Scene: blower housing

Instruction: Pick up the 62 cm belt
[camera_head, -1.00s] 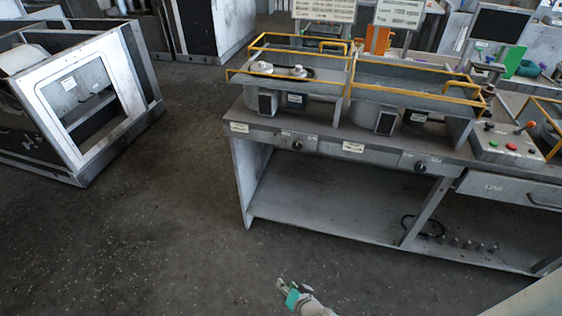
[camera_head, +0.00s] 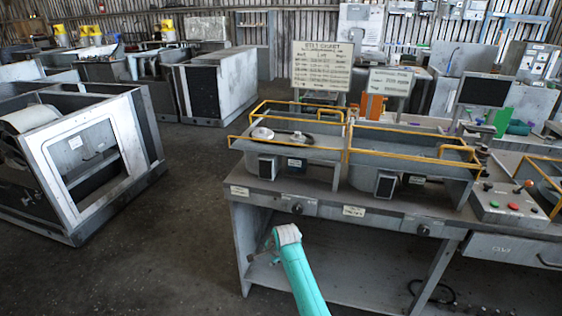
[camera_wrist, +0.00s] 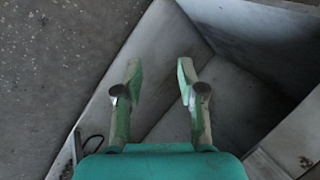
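A thin dark loop that looks like a belt (camera_head: 445,293) lies on the bench's lower shelf at the bottom right of the head view. Its length cannot be read. Another dark belt (camera_head: 298,136) appears around pulleys in the left yellow-railed tray. My gripper (camera_wrist: 159,72) is open in the wrist view, with nothing between its fingers, above grey panels of the bench. In the head view my wrist hides most of it, near the bench's left end. A thin dark loop (camera_wrist: 93,142) shows at the wrist view's lower left; I cannot tell what it is.
The belt chart board (camera_head: 322,67) stands behind the bench (camera_head: 255,207). A control box (camera_head: 511,203) with coloured buttons sits on the right. The bench edge and legs border the shelf (camera_head: 350,293). Open floor (camera_head: 185,235) lies between the bench and the left machine frame (camera_head: 60,170).

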